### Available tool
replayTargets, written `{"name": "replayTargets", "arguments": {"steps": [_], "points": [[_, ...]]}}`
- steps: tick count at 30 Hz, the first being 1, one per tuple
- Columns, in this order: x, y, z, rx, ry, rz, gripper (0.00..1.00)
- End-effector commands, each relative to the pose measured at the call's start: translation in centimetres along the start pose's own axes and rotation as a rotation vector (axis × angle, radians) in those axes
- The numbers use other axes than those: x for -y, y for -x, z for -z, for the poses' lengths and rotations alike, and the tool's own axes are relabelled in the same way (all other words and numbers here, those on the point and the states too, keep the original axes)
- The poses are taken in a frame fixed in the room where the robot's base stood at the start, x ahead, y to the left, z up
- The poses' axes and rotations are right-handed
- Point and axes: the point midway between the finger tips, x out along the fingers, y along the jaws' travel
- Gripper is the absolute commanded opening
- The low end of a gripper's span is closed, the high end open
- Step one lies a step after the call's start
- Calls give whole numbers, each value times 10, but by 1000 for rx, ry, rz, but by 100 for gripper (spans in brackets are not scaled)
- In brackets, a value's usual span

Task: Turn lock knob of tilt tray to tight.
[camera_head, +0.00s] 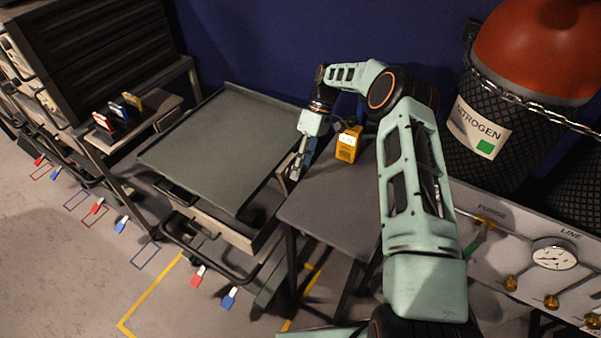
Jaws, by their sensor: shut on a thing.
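The tilt tray (215,145) is a wide dark grey-green plate with a raised rim, on a frame left of centre. My gripper (294,172) points down at the tray's right side, between the tray and the small grey table. Its fingers are closed at the tray's right edge, where the lock knob sits. The knob is hidden by the fingers and too small to make out, so how far it is turned cannot be told.
A yellow device with a lit screen (348,145) stands on the small grey table (335,200), close right of my gripper. A chained nitrogen cylinder (490,120) and a gauge panel (520,255) are at the right. A dark cabinet (95,50) stands at the left.

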Motion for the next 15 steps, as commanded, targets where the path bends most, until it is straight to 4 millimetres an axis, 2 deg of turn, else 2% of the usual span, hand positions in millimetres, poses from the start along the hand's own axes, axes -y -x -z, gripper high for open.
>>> {"name": "replayTargets", "arguments": {"steps": [14, 15], "points": [[0, -1, -1, 4, -2, 10, 5], [0, -1, -1, 4, -2, 10, 33]]}}
